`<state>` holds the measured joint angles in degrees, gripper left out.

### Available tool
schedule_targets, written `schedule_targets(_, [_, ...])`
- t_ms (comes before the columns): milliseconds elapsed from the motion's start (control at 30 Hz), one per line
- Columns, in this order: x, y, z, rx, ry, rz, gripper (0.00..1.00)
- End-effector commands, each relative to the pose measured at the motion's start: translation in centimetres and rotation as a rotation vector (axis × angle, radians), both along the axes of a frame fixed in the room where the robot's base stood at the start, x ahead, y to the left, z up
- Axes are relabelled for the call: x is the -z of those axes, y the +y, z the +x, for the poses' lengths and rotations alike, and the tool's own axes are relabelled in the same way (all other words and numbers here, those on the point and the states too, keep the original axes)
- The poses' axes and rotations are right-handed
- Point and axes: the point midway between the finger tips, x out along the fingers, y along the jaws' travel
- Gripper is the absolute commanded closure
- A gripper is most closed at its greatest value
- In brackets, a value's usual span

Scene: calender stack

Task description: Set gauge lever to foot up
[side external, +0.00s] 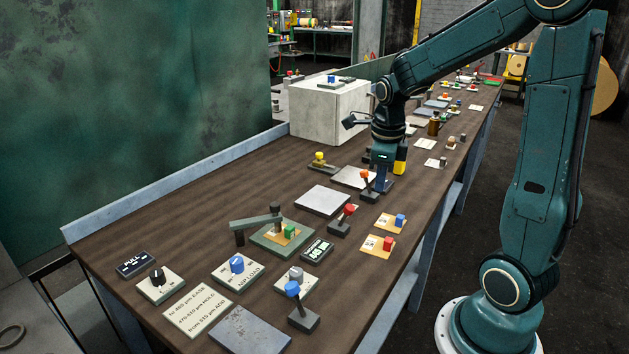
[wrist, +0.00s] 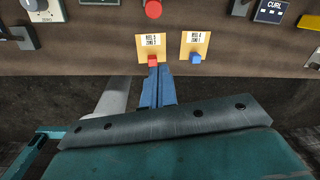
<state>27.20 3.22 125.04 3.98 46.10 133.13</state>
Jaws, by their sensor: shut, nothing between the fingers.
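My gripper (side external: 383,186) points down over the bench with its blue fingers shut and empty. It is close to an orange-knobbed lever (side external: 366,174); contact cannot be told. In the wrist view the closed fingers (wrist: 155,80) overlap the lower edge of a card with a red block (wrist: 153,60). A red-knobbed lever (side external: 349,209) and a blue-knobbed lever (side external: 293,289) stand nearer the front. A green-grey arm (side external: 255,222) reaches over a green plate (side external: 268,247) with a green block. No readable label shows which lever is the gauge lever.
Cards with a red block (side external: 387,243) and blue block (side external: 399,220) lie along the right edge. Dial plates (side external: 160,284), a cream note (side external: 198,310) and grey plates (side external: 323,201) cover the front. A large white box (side external: 330,110) stands behind. A yellow object (side external: 400,160) is beside my gripper.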

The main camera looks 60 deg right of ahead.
Motion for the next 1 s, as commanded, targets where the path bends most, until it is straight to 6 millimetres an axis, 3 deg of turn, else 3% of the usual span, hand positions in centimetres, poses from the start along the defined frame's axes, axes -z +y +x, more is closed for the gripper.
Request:
schedule_targets(667, [0.7,-0.4,0.1,0.046,0.004,0.005,1.0])
schedule_targets(1000, [3.9,-0.6,0.2,0.046,0.007,0.007,1.0])
